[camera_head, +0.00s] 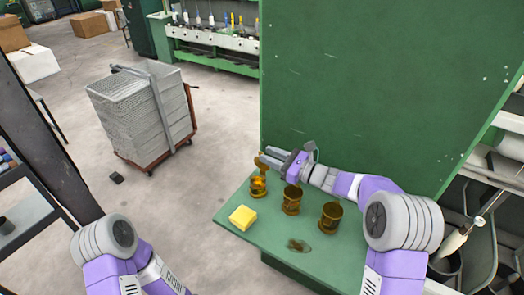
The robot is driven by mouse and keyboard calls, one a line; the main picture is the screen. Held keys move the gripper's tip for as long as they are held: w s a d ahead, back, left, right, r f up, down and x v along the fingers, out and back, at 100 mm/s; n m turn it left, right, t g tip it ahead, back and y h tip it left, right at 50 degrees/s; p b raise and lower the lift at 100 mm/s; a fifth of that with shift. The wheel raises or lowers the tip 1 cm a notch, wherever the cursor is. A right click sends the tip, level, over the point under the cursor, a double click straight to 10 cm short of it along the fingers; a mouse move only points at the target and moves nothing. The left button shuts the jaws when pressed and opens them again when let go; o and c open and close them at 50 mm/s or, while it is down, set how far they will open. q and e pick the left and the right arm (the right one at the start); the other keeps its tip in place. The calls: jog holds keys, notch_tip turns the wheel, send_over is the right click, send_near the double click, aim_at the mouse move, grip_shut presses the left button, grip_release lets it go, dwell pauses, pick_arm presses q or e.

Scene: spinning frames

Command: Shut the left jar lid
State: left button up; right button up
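The left jar (258,187) is amber and stands upright near the left edge of the green table. Its lid (261,163) appears raised above the back of the rim, so the jar looks open. My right gripper (270,157) reaches in from the right. Its fingers are just behind and above the left jar, beside the raised lid. I cannot tell whether they touch it or how far apart they are. A middle jar (292,201) and a right jar (330,218) stand to the right. My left gripper is outside the view; only the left arm shows at lower left.
A yellow block (243,217) lies on the green table (265,237) in front of the left jar. A small brownish item (298,246) lies near the front. A green panel (370,90) rises behind. A cart with grey crates (145,115) stands on the floor at left.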

jog(key=shift+x, duration=1.9)
grip_shut()
